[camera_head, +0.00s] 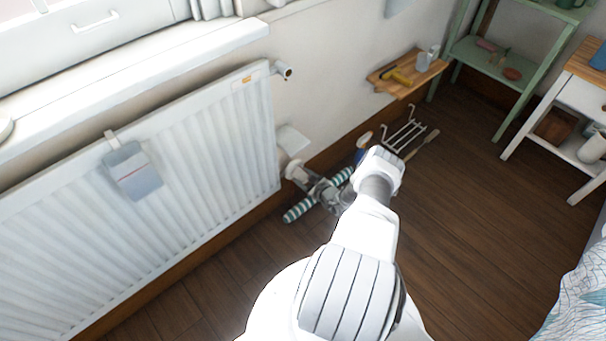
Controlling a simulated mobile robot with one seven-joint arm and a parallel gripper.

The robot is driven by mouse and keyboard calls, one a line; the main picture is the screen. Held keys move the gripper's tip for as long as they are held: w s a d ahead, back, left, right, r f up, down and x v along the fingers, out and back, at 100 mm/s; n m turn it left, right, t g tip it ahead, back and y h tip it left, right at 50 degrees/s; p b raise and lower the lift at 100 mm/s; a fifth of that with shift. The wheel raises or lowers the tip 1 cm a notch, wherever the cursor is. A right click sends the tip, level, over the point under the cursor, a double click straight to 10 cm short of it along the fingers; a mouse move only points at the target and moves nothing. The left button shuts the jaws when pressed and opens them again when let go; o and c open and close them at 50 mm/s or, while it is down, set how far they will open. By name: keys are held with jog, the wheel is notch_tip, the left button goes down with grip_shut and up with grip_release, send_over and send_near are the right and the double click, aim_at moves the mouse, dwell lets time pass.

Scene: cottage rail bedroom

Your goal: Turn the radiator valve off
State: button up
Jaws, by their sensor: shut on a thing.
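The white radiator (150,190) hangs on the wall at the left. The radiator valve (292,168) is a small pale knob at its lower right end, partly hidden by my gripper. My gripper (306,180) reaches in from the right, with its fingers at the valve, shut on it. The fingers are small here, and the valve's exact turn cannot be read.
A teal-and-white striped roll (298,210) lies behind my gripper. A white wire rack (405,135) stands near the wall. A small wooden shelf (412,78) sticks out above. A green shelf unit (490,65) stands right. Wooden floor (460,200) is clear at centre right.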

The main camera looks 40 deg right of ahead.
jog(key=n+h+p, duration=0.1)
jog(key=n+h, duration=0.1)
jog(key=n, duration=0.1)
jog(key=shift+a+f+t, duration=0.1)
jog(key=shift+t, duration=0.3)
jog(key=shift+n+t+h+b, duration=0.3)
jog(key=shift+n+h+b, duration=0.35)
jog(key=shift+n, duration=0.65)
jog(key=o, duration=1.4)
jog(key=shift+c, duration=0.2)
jog(key=shift+s, duration=0.15)
